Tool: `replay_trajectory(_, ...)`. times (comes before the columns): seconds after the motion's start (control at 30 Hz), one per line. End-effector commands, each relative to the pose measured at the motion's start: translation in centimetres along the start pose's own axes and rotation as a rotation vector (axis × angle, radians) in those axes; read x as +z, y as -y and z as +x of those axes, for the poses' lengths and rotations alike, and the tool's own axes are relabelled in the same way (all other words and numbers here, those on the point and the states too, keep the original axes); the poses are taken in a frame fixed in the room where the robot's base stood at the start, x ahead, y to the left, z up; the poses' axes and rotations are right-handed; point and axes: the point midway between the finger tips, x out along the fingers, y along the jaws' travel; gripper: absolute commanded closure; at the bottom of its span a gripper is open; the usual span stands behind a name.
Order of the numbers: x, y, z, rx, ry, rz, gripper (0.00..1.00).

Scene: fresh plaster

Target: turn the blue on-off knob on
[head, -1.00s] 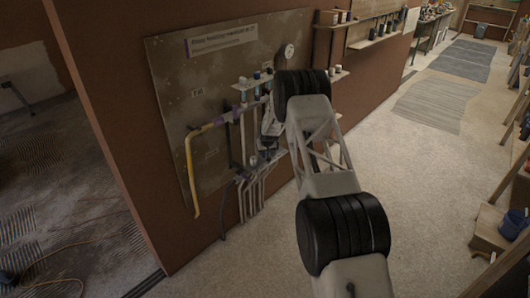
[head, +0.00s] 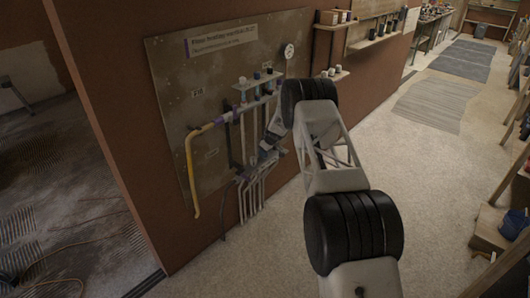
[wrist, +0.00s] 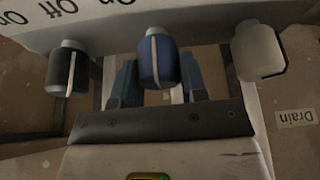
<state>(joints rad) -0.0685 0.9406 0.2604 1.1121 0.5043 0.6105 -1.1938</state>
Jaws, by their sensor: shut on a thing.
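The blue knob (wrist: 160,62) is in the upper middle of the wrist view, with a pale line running nearly upright down its face. My gripper (wrist: 160,85) has one blue-grey finger on each side of the knob and is shut on it. Upside-down On and Off lettering (wrist: 65,8) shows on the pale plate at the upper left. In the head view my gripper (head: 268,150) is small and dark, in front of the pipes on the wall panel; the knob cannot be made out there.
In the wrist view a black knob (wrist: 67,70) is left of the blue one and a white knob (wrist: 258,52) right. A Drain label (wrist: 295,117) is at the right. In the head view a yellow pipe (head: 191,165) and a gauge (head: 288,50) are on the panel.

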Motion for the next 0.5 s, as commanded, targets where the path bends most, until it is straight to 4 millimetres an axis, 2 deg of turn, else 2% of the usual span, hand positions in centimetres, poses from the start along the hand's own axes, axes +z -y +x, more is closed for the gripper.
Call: replay_trajectory(0.5, 0.07, -0.07, 0.07, -0.18, 0.0, -0.431, 0.84)
